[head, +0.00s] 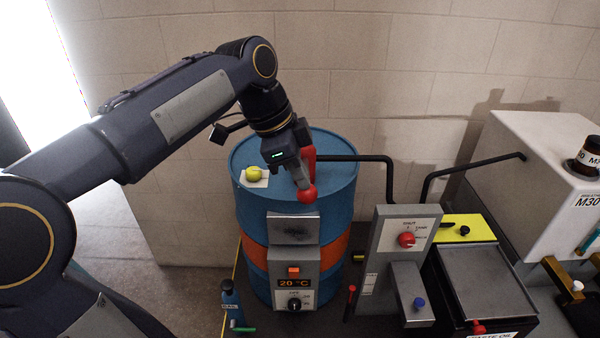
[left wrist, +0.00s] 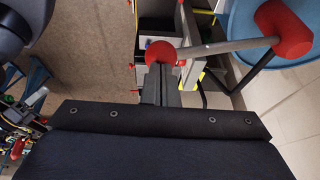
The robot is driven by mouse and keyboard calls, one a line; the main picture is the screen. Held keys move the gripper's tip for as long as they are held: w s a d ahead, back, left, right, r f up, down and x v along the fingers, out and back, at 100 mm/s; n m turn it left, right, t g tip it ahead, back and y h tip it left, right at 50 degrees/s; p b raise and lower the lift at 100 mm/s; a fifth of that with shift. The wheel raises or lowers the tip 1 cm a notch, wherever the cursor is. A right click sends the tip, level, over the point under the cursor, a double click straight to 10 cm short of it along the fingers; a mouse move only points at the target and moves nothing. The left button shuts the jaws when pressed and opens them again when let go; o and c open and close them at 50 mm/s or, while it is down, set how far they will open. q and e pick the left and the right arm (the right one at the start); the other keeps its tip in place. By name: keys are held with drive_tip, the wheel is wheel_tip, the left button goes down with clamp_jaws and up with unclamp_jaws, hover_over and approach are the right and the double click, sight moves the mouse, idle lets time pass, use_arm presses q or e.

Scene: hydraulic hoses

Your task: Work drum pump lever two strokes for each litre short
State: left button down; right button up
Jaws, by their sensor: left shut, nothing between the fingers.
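A blue drum (head: 341,190) with an orange band stands in the middle of the head view. A red pump (head: 309,155) stands on its lid; the red pump head also shows in the left wrist view (left wrist: 286,28). From it a grey lever rod (left wrist: 225,46) runs to a red ball knob (head: 306,195), which also shows in the left wrist view (left wrist: 161,52). My left gripper (head: 299,178) is shut and empty, its fingertips at the knob. I cannot tell whether they touch it. My right gripper is not in view.
A panel with a "20 °C" display (head: 294,283) is on the drum's front. A yellow item on a white pad (head: 254,175) lies on the lid. A grey valve box (head: 407,240), black waste oil box (head: 485,280) and white tank (head: 540,165) stand right. Black pipes run between them.

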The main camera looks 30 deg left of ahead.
use_arm(q)
wheel_tip(320, 180, down, 15)
drive_tip(key=s+d+m+t+y+b, duration=0.1)
drive_tip(key=t+b, duration=0.5)
drive_tip(key=b, duration=1.5)
drive_tip(key=s+y, duration=0.1)
drive_tip(key=y, duration=0.1)
drive_tip(key=shift+d+m+t+y, duration=0.15)
drive_tip(key=shift+m+t+y, duration=0.15)
drive_tip(key=shift+s+f, duration=0.1)
drive_tip(key=shift+f, duration=0.05)
